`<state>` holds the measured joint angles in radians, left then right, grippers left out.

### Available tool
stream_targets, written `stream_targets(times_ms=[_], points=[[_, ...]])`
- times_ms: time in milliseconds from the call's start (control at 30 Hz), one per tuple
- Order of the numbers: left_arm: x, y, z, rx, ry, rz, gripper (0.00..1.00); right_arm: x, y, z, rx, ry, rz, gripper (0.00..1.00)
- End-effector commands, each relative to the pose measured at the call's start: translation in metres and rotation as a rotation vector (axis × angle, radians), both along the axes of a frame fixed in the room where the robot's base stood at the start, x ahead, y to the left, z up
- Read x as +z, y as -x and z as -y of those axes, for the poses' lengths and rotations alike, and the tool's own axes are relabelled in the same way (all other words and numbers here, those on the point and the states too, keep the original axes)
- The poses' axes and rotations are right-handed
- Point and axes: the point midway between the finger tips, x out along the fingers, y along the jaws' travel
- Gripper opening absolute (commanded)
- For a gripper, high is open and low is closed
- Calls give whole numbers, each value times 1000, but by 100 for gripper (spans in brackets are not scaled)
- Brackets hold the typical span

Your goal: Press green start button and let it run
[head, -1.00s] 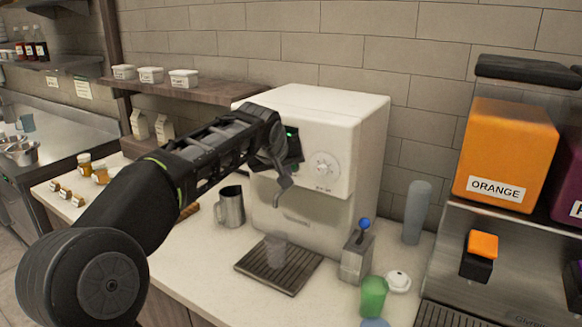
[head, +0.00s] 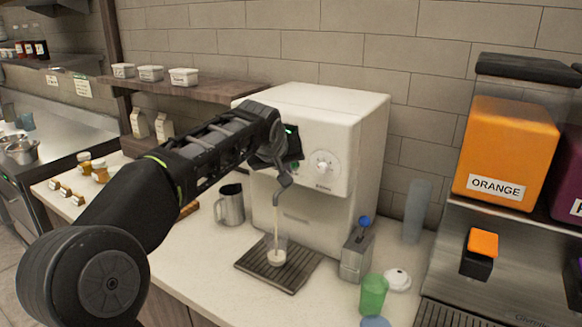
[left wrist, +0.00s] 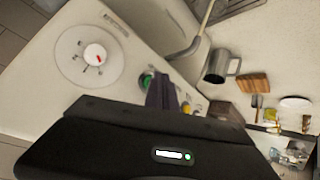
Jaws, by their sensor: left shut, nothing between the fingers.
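The white machine (head: 345,125) stands on the counter against the tiled wall. Its green start button (left wrist: 146,80) shows in the left wrist view, partly covered by my fingers. My left gripper (left wrist: 165,95) is shut and empty, with its tips at or very close to the button; contact cannot be told. My right gripper is out of view.
A dial (head: 323,163) sits right of the button. A metal pitcher (head: 230,205) stands left of the drip tray. A blue-knobbed metal dispenser (head: 356,252), a green cup (head: 373,295) and an orange juice dispenser (head: 505,155) are to the right.

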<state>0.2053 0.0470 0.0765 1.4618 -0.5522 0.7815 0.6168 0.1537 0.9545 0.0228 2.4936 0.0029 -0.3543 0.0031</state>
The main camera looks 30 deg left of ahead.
Motion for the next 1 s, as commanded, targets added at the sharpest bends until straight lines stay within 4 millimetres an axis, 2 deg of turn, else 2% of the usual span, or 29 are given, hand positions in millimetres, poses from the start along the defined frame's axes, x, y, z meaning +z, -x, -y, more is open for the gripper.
stream_targets(times_ms=[200, 667, 1000], points=[[-2, 10, 0, 1, 1, 0, 0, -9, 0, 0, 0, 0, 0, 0], [-2, 15, 0, 0, 0, 0, 0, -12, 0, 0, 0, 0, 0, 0], [-3, 45, 1, 0, 1, 2, 0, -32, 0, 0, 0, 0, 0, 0]])
